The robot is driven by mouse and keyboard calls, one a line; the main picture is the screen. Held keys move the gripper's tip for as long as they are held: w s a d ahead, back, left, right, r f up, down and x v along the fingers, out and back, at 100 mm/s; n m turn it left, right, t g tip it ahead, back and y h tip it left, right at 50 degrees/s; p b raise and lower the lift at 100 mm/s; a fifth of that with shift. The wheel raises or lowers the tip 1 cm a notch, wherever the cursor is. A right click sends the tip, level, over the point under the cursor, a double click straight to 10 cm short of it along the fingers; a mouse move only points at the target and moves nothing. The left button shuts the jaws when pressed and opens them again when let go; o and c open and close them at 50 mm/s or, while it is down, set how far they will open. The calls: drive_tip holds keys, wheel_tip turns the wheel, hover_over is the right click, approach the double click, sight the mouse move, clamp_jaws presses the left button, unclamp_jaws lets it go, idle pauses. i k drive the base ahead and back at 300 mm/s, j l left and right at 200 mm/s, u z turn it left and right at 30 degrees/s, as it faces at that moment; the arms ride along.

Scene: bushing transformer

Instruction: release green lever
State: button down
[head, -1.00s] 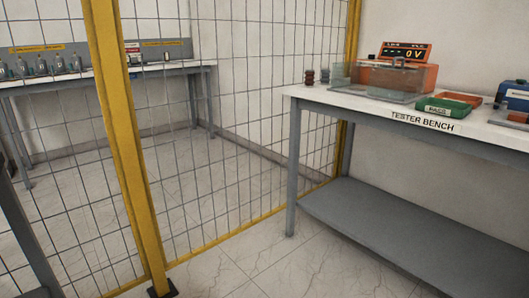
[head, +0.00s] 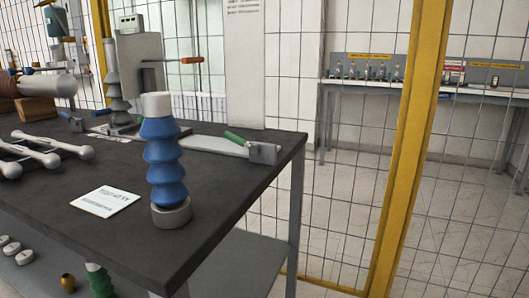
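A green lever (head: 236,139) shows in the head view, on a small grey metal clamp (head: 263,152) near the far right corner of the dark workbench (head: 226,195). The lever lies low and slopes up to the left from the clamp. A flat light plate (head: 200,144) runs from the clamp toward a grey upright stand (head: 140,75). My gripper is not in view.
A blue ribbed bushing (head: 165,165) stands upright near the bench's front edge, with a white card (head: 105,201) beside it. Grey rods (head: 40,150) lie at left. A yellow-framed mesh fence (head: 408,150) stands right of the bench.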

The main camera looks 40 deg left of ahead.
sight(253, 148)
drive_tip(key=i+u, duration=0.4)
drive_tip(key=i+l+u, duration=0.15)
drive_tip(key=u, duration=0.3)
drive_tip(key=i+l+u, duration=0.2)
drive_tip(key=u, duration=0.2)
drive_tip(key=i+l+u, duration=0.3)
drive_tip(key=u, duration=0.15)
drive_tip(key=i+l+u, duration=0.15)
drive_tip(key=l+u, duration=0.25)
drive_tip(key=i+l+u, duration=0.15)
drive_tip(key=l+u, duration=0.1)
drive_tip(key=l, duration=0.25)
